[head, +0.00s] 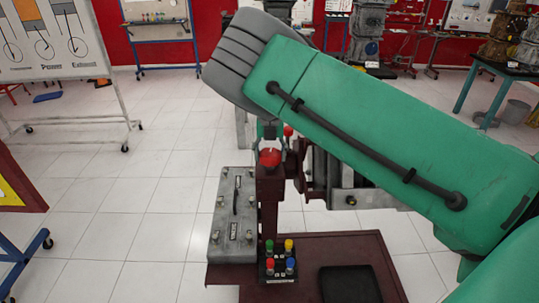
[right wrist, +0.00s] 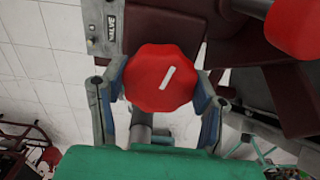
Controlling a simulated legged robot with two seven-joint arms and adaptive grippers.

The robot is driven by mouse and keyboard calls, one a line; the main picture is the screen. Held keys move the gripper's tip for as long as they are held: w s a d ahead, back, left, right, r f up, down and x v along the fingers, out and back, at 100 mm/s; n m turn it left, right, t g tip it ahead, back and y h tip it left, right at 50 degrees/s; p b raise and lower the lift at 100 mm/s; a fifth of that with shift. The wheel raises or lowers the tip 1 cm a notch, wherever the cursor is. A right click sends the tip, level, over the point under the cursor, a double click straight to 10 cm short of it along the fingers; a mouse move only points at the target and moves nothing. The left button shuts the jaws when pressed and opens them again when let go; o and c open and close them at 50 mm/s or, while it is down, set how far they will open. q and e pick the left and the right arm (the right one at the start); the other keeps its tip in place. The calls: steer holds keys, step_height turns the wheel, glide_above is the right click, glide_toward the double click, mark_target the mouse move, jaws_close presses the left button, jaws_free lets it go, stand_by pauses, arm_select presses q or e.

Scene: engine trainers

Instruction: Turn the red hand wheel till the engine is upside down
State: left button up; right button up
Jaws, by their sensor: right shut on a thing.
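The red hand wheel (right wrist: 158,78) is a faceted red knob with a white mark on its face. In the right wrist view it sits between the two fingers of my right gripper (right wrist: 162,88), which is shut on it. In the head view a red knob (head: 270,158) shows on top of the maroon post, with my right gripper (head: 269,143) close above it, largely hidden. A grey metal block with label plates (head: 232,215), which looks like the engine's cover, stands left of the post. My left gripper is not in view.
A second red rounded part (right wrist: 293,28) is at the wrist view's upper right. The maroon stand base (head: 320,250) carries a panel with coloured buttons (head: 279,265) and a black tray (head: 350,285). A whiteboard (head: 55,50) stands at left. Tiled floor (head: 130,215) is clear left.

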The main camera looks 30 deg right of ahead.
mark_target(269, 151)
steer(key=o, duration=1.2)
steer(key=shift+w, duration=0.2)
step_height(269, 151, up, 12)
steer(key=shift+f, duration=0.1)
